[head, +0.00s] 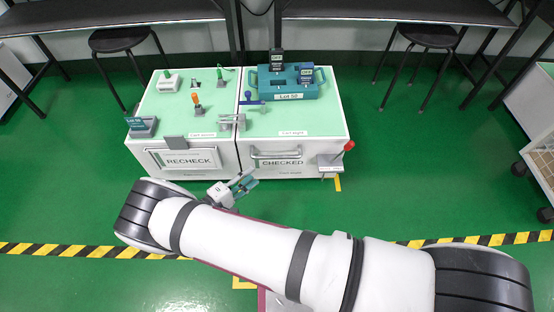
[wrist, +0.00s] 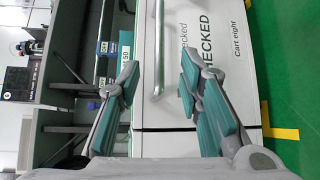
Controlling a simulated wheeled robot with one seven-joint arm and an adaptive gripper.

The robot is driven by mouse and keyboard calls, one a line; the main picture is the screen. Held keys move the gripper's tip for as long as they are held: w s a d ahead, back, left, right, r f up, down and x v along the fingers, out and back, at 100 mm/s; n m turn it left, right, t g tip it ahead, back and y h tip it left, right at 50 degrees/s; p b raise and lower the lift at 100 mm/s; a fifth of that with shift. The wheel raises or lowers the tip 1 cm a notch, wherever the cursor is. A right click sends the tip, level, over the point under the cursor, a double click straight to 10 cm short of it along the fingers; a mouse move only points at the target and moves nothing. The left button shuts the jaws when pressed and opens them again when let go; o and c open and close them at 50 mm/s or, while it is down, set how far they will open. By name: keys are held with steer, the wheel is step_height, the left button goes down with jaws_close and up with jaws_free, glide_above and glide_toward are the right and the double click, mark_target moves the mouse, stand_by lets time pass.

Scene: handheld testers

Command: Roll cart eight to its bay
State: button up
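Cart eight, the right-hand white cart (head: 320,115) with a green top, stands beside a left cart marked RECHECK. Its front reads CHECKED, and "Cart eight" shows on its face (wrist: 250,75) in the wrist view. A silver bar handle (head: 277,155) crosses its drawer front; it also shows in the wrist view (wrist: 158,50). My gripper (head: 246,184) is open and empty, just in front of and below the left part of that handle. In the wrist view its fingers (wrist: 160,72) are spread, with the handle ahead between them, apparently apart from it.
The RECHECK cart (head: 160,104) adjoins on the left; a metal latch piece (head: 231,120) sits at the seam. Yellow floor marks (head: 337,183) lie nearby. Stools (head: 428,38) stand behind.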

mark_target(275, 158)
steer(key=b+x, duration=0.3)
steer(key=x, duration=1)
steer(key=shift+w+d+b, duration=0.2)
steer(key=shift+b, duration=0.1)
jaws_close()
